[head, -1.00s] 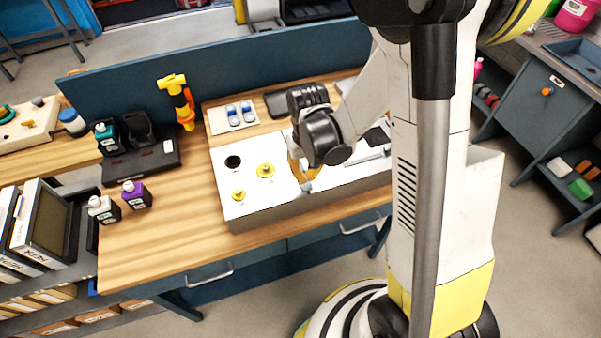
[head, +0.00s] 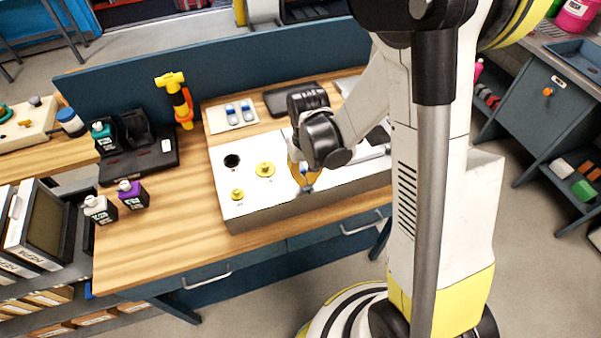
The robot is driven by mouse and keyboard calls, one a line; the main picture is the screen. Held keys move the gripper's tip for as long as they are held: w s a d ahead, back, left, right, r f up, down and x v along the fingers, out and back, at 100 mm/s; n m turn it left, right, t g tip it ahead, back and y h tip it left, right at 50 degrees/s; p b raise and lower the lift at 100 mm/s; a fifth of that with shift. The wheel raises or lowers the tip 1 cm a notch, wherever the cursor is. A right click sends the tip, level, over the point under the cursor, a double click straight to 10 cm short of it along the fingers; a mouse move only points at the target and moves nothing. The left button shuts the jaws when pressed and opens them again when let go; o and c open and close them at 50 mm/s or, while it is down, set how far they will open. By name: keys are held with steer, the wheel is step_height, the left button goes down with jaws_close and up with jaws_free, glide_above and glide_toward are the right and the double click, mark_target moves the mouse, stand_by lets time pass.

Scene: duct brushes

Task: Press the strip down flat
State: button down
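My gripper (head: 306,186) points down at the front part of the white-topped box (head: 235,195) on the wooden bench. Its yellow fingers are partly hidden by my own wrist, and I cannot tell whether they are open or shut. The fingertips are at or just above the box top near its front edge. I cannot make out the strip; my wrist and arm cover that part of the box top. Left of my gripper, the box top has a black round hole (head: 232,161), a yellow round piece (head: 265,169) and a smaller yellow piece (head: 237,194).
A white tray with blue-capped items (head: 233,115) and a dark flat tray (head: 290,99) lie behind the box. A yellow and orange tool (head: 178,100) stands at the back left. Bottles (head: 132,194) stand at the left. The bench front left (head: 165,245) is clear.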

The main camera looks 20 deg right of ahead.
steer(key=shift+f+b, duration=0.55)
steer(key=shift+f, duration=0.1)
steer(key=shift+r, duration=0.1)
steer(key=shift+r+p, duration=1.75)
steer(key=shift+r, duration=0.75)
